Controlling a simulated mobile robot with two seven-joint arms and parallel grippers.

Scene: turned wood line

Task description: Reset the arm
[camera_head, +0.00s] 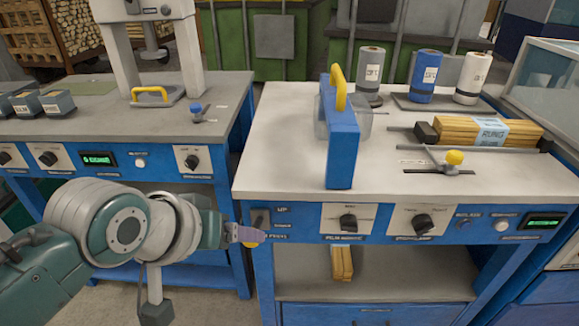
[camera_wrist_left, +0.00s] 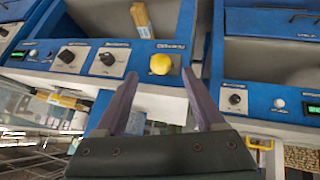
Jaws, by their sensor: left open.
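My left arm comes in from the left in the head view. Its gripper (camera_head: 250,236) is in front of the left end of the right bench's blue front panel. In the left wrist view the gripper (camera_wrist_left: 160,76) is open, with its two purple fingers apart and nothing held. A round yellow knob (camera_wrist_left: 160,64) on the panel shows between the fingertips; I cannot tell whether they touch it. My right gripper is not in view.
The right bench (camera_head: 280,120) carries a blue upright frame with a yellow handle (camera_head: 341,88), several wrapped rolls and a bundle of wooden sticks (camera_head: 460,132). Dark rotary knobs (camera_head: 348,222) line its panel. The left bench (camera_head: 100,90) has grey blocks (camera_head: 56,103). A floor gap separates the benches.

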